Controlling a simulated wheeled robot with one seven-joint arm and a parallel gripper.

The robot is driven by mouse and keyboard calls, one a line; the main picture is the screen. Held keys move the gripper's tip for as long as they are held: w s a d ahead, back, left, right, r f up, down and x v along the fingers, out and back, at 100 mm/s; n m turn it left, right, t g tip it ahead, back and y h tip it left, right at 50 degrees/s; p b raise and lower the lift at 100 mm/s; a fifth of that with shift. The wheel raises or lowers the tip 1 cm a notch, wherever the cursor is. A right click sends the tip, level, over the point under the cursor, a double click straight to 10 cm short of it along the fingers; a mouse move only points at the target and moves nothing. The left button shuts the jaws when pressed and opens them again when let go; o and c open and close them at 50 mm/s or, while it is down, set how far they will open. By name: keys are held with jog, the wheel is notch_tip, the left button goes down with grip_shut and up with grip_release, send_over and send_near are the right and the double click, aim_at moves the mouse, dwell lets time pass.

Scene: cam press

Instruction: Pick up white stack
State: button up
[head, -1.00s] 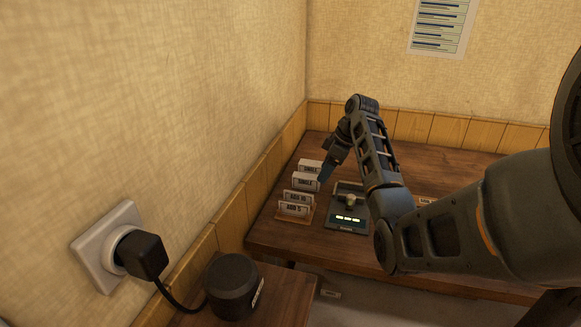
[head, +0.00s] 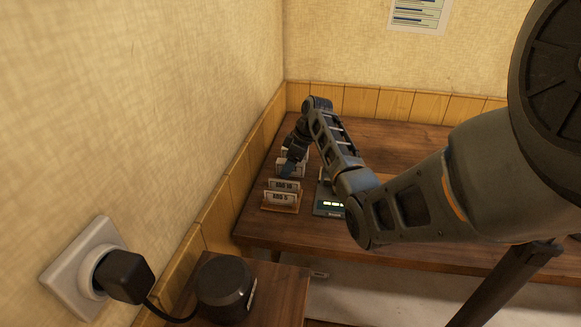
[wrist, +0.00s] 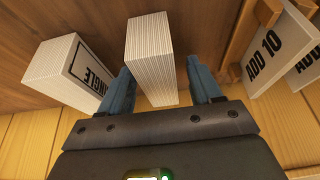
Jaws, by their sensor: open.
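In the wrist view, a white stack (wrist: 150,45) with fine layered edges stands between the two blue fingers of my gripper (wrist: 161,84). The fingers are open, one on each side of it, with a small gap visible at the right finger; contact on the left is unclear. A second white stack (wrist: 50,65) with a black-framed label, partly readable as "NGLE", is left of the left finger. In the head view, my gripper (head: 291,164) is down at the white stacks near the left wall and partly hides them.
A wooden rack (wrist: 240,62) with "ADD 10" (wrist: 265,48) and another card is close right of my gripper in the wrist view. In the head view, a dark device with lit marks (head: 330,207) stands right of the rack. The wall panelling is close on the left.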

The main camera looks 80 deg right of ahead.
jog(key=shift+f, duration=0.2)
jog(key=shift+c, duration=0.2)
jog(key=c, duration=1)
